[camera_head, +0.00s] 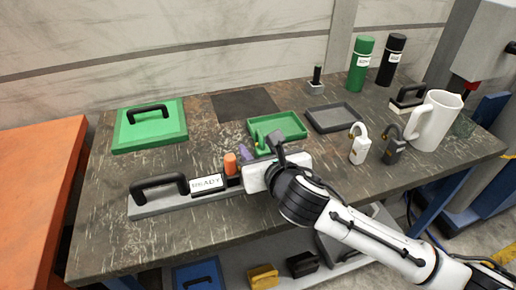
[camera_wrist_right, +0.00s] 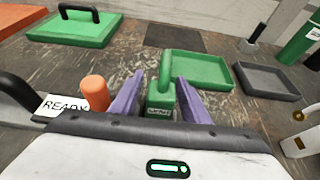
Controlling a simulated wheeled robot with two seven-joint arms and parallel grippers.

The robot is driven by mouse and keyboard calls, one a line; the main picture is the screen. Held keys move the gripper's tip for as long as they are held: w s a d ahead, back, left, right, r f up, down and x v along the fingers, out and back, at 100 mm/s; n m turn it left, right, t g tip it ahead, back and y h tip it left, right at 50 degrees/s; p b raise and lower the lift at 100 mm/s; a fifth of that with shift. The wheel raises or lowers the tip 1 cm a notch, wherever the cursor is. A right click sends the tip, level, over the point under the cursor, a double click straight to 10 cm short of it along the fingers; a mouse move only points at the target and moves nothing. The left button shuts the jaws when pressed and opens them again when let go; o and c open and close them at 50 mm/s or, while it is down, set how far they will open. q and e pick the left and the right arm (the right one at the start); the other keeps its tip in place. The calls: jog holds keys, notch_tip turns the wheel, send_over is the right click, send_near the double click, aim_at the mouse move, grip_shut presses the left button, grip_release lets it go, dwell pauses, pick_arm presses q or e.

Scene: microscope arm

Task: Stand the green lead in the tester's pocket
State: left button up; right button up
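A green labelled piece with a curved top (camera_wrist_right: 160,103), which appears to be the green lead, stands on the table in front of the green tray. My right gripper (camera_wrist_right: 160,84) has its purple fingers on either side of it, with a narrow gap visible, so it looks open around it. In the head view the arm partly hides this piece (camera_head: 260,144). The tester (camera_head: 150,206) appears to be the grey base with a black handle, a READY plate (camera_head: 207,183) and an upright orange cylinder (camera_head: 230,163). Its pocket cannot be made out behind my right gripper. My left gripper is not in view.
Behind stand a green tray (camera_head: 291,121) and a dark grey tray (camera_head: 345,124). White (camera_head: 360,152) and dark (camera_head: 394,152) padlocks and a white mug (camera_head: 435,118) stand at the right.

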jog(key=shift+s+r, duration=0.1)
jog(key=shift+r, duration=0.15)
jog(key=v, duration=1.1)
jog(key=shift+s+d+r+p, duration=0.15)
jog(key=shift+s+d+p, duration=0.05)
jog(key=shift+s+p, duration=0.2)
